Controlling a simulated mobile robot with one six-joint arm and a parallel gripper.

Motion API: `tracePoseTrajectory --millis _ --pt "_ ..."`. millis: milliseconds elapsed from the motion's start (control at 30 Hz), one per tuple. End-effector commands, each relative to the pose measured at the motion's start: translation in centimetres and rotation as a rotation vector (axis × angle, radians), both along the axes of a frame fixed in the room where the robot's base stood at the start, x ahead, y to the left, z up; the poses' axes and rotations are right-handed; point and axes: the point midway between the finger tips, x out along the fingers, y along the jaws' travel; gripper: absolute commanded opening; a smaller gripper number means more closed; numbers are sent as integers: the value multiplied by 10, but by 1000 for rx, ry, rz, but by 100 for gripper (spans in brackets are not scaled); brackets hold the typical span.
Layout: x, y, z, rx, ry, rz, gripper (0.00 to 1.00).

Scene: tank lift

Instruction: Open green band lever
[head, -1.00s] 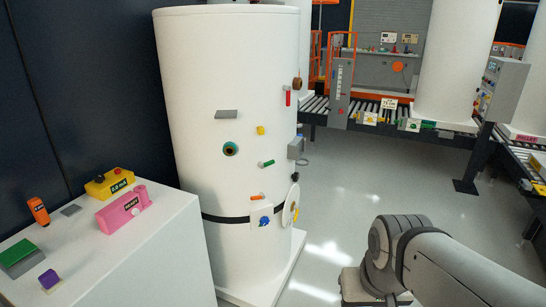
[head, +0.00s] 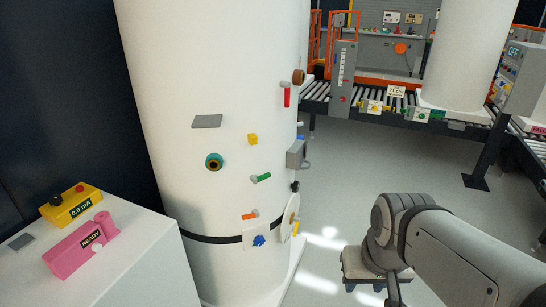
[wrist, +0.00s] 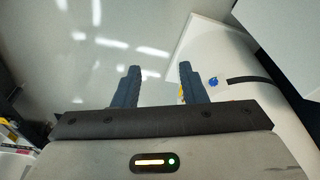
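A short green lever (head: 261,178) with a grey end sticks out from the white tank (head: 175,110), above the black band (head: 200,238) around it. I cannot tell how far it is turned. My gripper (wrist: 158,68) is open in the wrist view, with nothing between its two blue-grey fingers. The floor shows beyond them. The tank also shows at the right in the wrist view (wrist: 255,112), with a blue knob (wrist: 213,81) past the right finger. The green lever is not visible there. In the head view my arm is right of the tank, apart from it.
The tank also carries a red-handled lever (head: 287,96), a yellow knob (head: 252,139), a teal ring (head: 214,161), an orange lever (head: 250,215) and a white disc (head: 290,216). A white bench (head: 130,265) stands left. A roller conveyor (head: 375,106) runs behind. Open floor lies right of the tank.

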Motion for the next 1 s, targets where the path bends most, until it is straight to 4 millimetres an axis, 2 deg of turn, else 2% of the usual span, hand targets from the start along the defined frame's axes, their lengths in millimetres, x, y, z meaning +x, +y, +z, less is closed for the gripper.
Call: tracePoseTrajectory --millis 67,167,267,367,400,533,600,700,800,900,1000 --pt "1 0 0 -1 -2 -2 38" --pt "15 -1 -1 -3 -28 -26 38" --pt "50 -10 -3 -8 -101 -94 38" --pt "107 -12 -6 7 -228 -181 38" --pt "132 -11 -8 25 -285 -217 38" --pt "214 0 -15 129 -478 -310 38" --pt "255 10 -20 213 -568 -350 38" --pt "305 33 -32 373 -671 -379 38" --pt "345 60 -46 564 -740 -403 38" --pt "374 90 -62 782 -767 -417 38" --pt "391 117 -79 993 -750 -422 38"
